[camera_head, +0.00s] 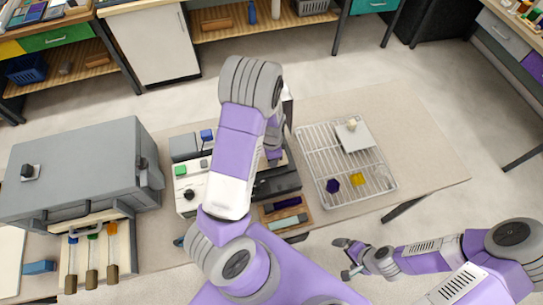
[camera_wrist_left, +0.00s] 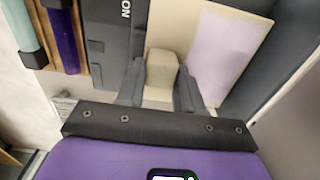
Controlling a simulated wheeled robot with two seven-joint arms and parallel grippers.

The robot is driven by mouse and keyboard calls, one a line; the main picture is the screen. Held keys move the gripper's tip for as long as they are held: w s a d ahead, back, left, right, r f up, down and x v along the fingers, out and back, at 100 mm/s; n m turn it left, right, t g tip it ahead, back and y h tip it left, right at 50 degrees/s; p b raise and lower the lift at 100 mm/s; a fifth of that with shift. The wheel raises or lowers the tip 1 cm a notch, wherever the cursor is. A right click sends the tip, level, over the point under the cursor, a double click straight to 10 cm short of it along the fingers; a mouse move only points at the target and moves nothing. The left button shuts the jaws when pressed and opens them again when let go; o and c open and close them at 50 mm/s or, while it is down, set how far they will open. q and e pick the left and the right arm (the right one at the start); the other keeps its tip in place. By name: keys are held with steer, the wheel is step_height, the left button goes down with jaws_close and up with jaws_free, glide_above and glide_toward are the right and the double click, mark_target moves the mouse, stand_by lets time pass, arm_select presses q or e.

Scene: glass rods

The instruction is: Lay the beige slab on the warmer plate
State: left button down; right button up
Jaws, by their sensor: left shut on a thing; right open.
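My left gripper (camera_wrist_left: 160,88) is shut on a beige blocky piece (camera_wrist_left: 161,72), which looks like part of the beige slab. The rest of the slab cannot be made out for certain. Just beyond the fingers is a dark grey surface (camera_wrist_left: 112,35) with "ON" printed on it, likely of the warmer. It also shows as a dark device (camera_head: 278,183) in the head view, partly behind my left arm. I cannot tell whether the held piece touches anything. My right gripper (camera_head: 347,258) is open and empty, off the table's front edge.
A wire rack (camera_head: 319,153) holds a pale slab (camera_head: 355,138) with a knob, plus small purple and yellow pieces. A wooden tray (camera_head: 268,217) with teal and purple rods lies in front of the device. A grey oven (camera_head: 75,170) stands left. The table's right end is clear.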

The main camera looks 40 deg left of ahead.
arm_select(q)
steer(key=shift+f+b, duration=0.45)
stand_by(0.3)
steer(key=c, duration=0.6)
jaws_free()
steer(key=shift+c, duration=0.2)
step_height(320, 180, up, 8)
steer(key=shift+f+p, duration=0.2)
steer(key=shift+p, duration=0.15)
